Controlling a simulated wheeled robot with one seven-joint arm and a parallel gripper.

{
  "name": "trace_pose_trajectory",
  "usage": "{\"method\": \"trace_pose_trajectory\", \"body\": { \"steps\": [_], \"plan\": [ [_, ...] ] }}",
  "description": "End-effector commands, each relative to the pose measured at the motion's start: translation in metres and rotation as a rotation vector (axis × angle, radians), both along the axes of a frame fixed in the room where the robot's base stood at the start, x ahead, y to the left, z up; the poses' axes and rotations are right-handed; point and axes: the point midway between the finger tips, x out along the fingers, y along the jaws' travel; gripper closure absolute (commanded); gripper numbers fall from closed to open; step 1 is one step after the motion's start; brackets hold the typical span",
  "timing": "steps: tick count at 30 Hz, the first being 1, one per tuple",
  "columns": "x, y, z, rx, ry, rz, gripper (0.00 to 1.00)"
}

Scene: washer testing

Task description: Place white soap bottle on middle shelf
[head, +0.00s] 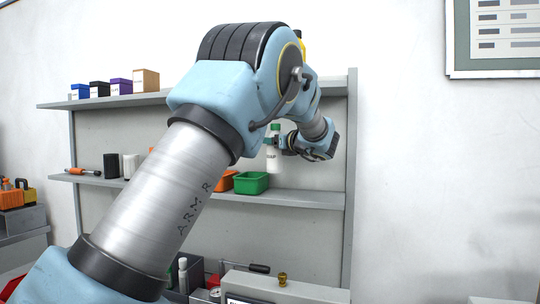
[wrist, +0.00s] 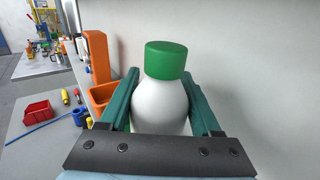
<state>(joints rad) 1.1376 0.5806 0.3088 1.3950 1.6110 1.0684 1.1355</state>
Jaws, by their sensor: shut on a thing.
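The white soap bottle (head: 273,158) has a green cap and stands upright in my gripper (head: 284,143). In the wrist view the white bottle (wrist: 160,107) sits between the two green fingers, with its cap toward the top and its lower part hidden by the dark gripper plate. My gripper (wrist: 164,100) is shut on it. In the head view the bottle is in front of the grey back panel, above the level of the middle shelf (head: 305,199) and just right of the green bin. Its base appears clear of the shelf.
The green bin (head: 251,183) and a partly hidden orange bin (head: 226,181) stand on the middle shelf. The shelf right of the green bin is bare up to the side upright (head: 350,150). Small boxes line the top shelf (head: 115,101). My arm hides the shelf's centre.

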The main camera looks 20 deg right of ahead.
Motion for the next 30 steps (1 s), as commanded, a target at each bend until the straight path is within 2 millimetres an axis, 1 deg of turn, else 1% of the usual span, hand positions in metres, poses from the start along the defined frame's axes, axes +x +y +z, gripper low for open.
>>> {"method": "trace_pose_trajectory", "body": {
  "steps": [3, 11, 15, 21, 30],
  "plan": [
    [-0.002, 0.001, -0.016, 0.004, 0.003, 0.001, 1.0],
    [-0.002, 0.001, -0.038, 0.003, 0.003, 0.0, 1.0],
    [-0.002, 0.002, -0.06, 0.006, 0.003, 0.002, 1.0],
    [0.001, -0.001, -0.067, 0.001, 0.0, 0.0, 1.0],
    [0.001, -0.001, -0.071, 0.0, 0.0, 0.0, 1.0]
  ]
}}
